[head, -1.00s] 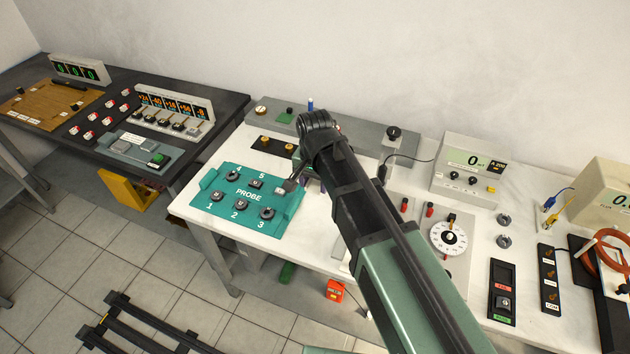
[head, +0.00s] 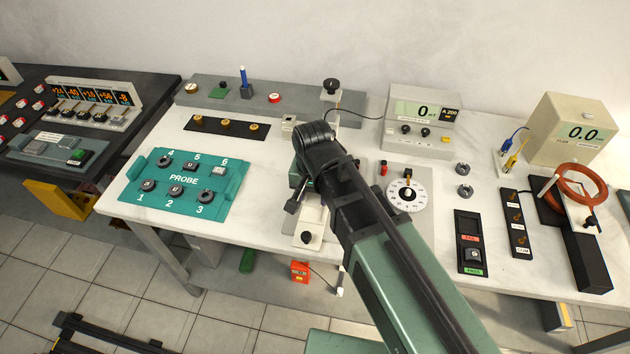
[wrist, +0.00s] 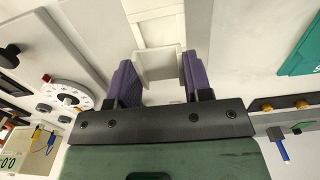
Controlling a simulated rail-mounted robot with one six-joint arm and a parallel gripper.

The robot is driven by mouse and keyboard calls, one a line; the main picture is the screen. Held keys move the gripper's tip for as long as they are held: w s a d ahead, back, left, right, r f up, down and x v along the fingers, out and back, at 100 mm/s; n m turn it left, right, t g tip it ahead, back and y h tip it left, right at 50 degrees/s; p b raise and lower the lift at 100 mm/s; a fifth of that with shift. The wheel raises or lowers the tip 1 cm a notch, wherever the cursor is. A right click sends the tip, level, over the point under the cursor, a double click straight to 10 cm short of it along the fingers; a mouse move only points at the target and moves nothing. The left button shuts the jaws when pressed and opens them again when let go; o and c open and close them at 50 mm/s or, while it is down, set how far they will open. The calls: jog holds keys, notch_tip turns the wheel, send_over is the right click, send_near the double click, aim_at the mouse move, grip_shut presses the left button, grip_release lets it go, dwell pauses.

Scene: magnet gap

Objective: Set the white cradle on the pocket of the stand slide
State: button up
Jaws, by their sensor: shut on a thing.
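The white cradle (wrist: 158,66) shows in the wrist view between the two purple fingers of my gripper (wrist: 157,78), which is shut on it. Beyond it in that view is the pale slide of the stand (wrist: 152,12), with raised rails and ledges. In the head view my gripper (head: 296,196) is over the stand slide (head: 311,222), mostly hidden behind my arm. The cradle is hidden there. I cannot tell whether the cradle touches the slide; its pocket is not clearly seen.
The teal PROBE tray (head: 177,186) lies left of the stand. A dark strip with brass knobs (head: 227,126) and a post with a black knob (head: 332,86) stand behind. A dial panel (head: 407,196) is close on the right. White table is bare between tray and stand.

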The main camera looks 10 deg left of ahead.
aim_at(314, 214)
jog(key=shift+d+r, duration=0.15)
jog(key=shift+d, duration=0.15)
jog(key=shift+a, duration=0.3)
notch_tip(314, 214, down, 6)
jog(key=b, duration=0.5)
jog(key=shift+r+b, duration=0.2)
jog(key=shift+b, duration=0.1)
jog(key=shift+f, duration=0.15)
jog(key=o, duration=0.9)
jog(key=c, duration=0.5)
jog(key=shift+o, duration=0.2)
